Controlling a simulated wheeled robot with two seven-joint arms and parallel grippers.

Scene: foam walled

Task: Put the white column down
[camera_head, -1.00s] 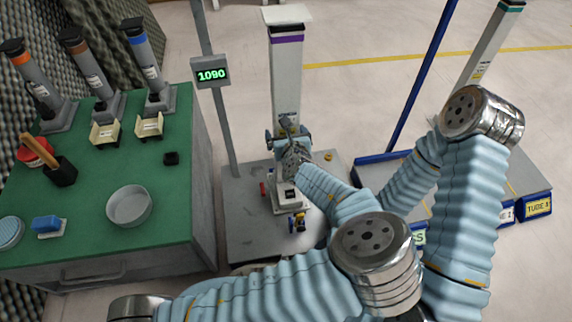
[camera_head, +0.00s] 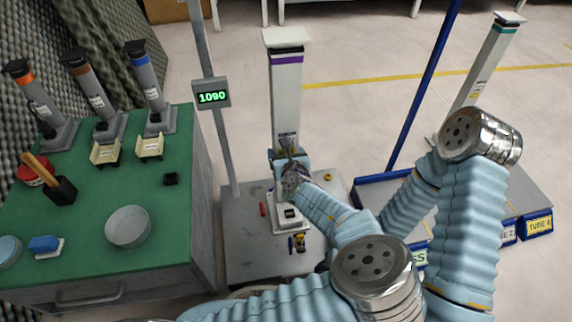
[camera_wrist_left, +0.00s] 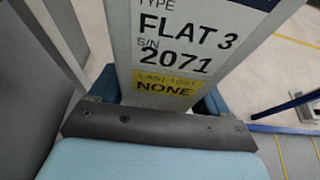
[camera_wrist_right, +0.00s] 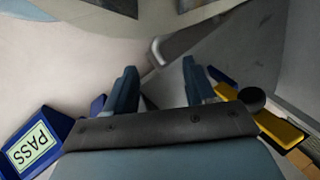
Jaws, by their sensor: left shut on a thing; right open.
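The white column (camera_head: 286,95), with a purple band and a flat white top plate, stands upright with its foot on the grey scale platform (camera_head: 240,245). My left gripper (camera_head: 290,162) is shut around its lower shaft, just above the foot. In the left wrist view the column's face (camera_wrist_left: 185,45) reads "FLAT 3", "2071" and "LAST TEST NONE" between the blue fingers. My right gripper (camera_wrist_right: 158,88) is open and empty in the right wrist view. In the head view its fingers are hidden behind my arms.
The scale display (camera_head: 212,97) reads 1090 on a grey post. A green bench (camera_head: 90,220) with grey columns and a round dish (camera_head: 128,227) is at left. A blue-edged rack (camera_head: 375,190) with another white column (camera_head: 487,65) is at right. Small tools lie near the foot.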

